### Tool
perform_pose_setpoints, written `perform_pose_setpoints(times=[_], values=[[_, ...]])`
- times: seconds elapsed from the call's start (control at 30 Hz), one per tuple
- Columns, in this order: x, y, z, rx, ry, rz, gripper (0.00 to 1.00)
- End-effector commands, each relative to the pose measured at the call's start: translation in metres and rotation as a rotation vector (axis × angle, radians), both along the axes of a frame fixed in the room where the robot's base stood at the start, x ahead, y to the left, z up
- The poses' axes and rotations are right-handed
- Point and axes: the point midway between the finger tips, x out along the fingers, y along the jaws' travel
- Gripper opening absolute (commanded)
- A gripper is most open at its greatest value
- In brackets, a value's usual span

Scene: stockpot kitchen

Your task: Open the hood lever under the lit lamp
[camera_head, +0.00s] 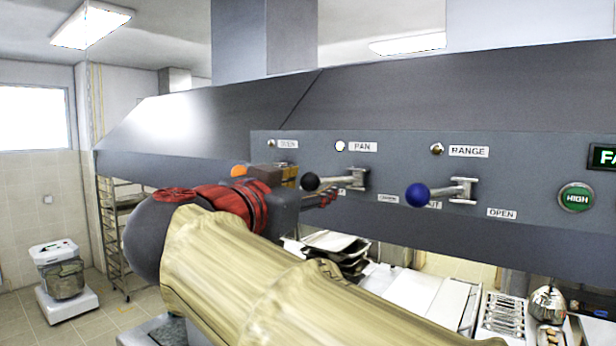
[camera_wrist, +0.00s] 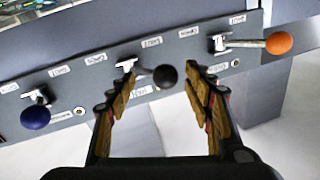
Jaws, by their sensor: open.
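The grey hood panel (camera_head: 400,215) carries three levers in a row. The lamp over the PAN label (camera_head: 340,146) glows pale; the lamps by the left label and RANGE (camera_head: 437,149) look duller. Below PAN is the black-knobbed lever (camera_head: 310,181), its knob pointing left and outward. The blue-knobbed lever (camera_head: 417,195) is to its right, and the orange-knobbed lever (camera_head: 238,171) to its left, partly hidden by my arm. In the wrist view my gripper (camera_wrist: 160,88) is open, with the black knob (camera_wrist: 165,76) showing between its fingertips. Contact cannot be told.
An OPEN label (camera_head: 502,213) is right of the blue lever. Trays and a counter (camera_head: 425,295) lie below the hood. A rack and a mixer (camera_head: 65,275) stand at the left over clear floor.

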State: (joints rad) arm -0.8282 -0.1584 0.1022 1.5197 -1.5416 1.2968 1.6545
Motion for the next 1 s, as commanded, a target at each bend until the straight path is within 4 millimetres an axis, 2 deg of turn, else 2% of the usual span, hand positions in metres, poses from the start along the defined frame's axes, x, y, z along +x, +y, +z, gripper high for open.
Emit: perform_pose_setpoints(times=[0.2,0.53,1.0], values=[[0.018,-0.009,0.000,0.000,0.001,0.000,0.51],[0.020,-0.010,-0.001,-0.001,0.001,0.001,0.51],[0.020,-0.009,-0.001,-0.001,0.001,0.002,0.24]])
